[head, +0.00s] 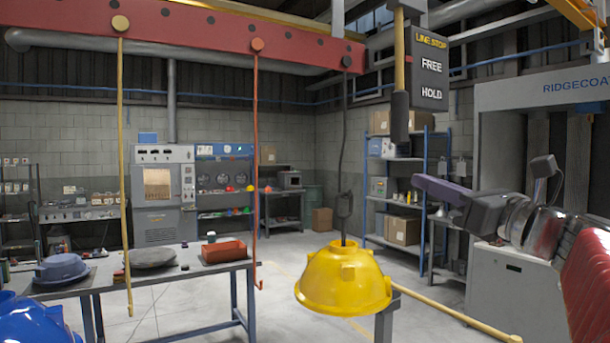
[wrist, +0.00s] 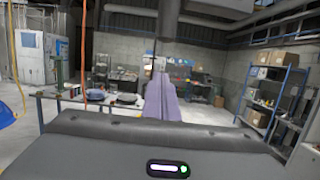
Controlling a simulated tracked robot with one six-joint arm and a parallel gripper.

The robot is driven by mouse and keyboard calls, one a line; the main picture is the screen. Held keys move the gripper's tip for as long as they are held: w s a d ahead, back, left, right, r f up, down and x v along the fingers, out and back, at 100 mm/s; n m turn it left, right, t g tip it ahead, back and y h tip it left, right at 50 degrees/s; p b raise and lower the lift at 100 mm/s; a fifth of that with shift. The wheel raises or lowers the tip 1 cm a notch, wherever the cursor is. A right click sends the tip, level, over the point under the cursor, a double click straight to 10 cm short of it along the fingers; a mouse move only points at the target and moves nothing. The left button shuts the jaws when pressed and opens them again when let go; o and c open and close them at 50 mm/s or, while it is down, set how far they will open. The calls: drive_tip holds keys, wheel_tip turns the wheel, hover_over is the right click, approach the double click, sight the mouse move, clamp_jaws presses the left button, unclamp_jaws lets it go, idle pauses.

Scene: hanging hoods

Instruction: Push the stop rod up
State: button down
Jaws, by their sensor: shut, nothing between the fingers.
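The stop rod (head: 399,70) hangs upright at the upper right of the head view. It is yellow with a thick dark grip at its lower end. Beside it, to the right, a dark sign (head: 429,68) reads LINE STOP, with FREE above HOLD. The grip's lower end is below the HOLD line in the picture. My gripper (head: 420,183) has purple fingers that are shut and empty. It appears below and slightly right of the grip, apart from it. The shut fingers (wrist: 161,100) point away in the wrist view. A dark upright shape stands above them there; I cannot tell whether it is the rod.
A yellow hood (head: 343,283) hangs from a hook at centre. A yellow cord (head: 122,150) and a red cord (head: 256,150) hang from the red beam (head: 190,35). A table (head: 190,274) stands left; blue shelves (head: 424,185) stand behind. Floor shows between them.

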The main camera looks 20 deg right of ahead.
drive_tip(key=shift+v, duration=2.55)
drive_tip(key=shift+a, duration=0.1)
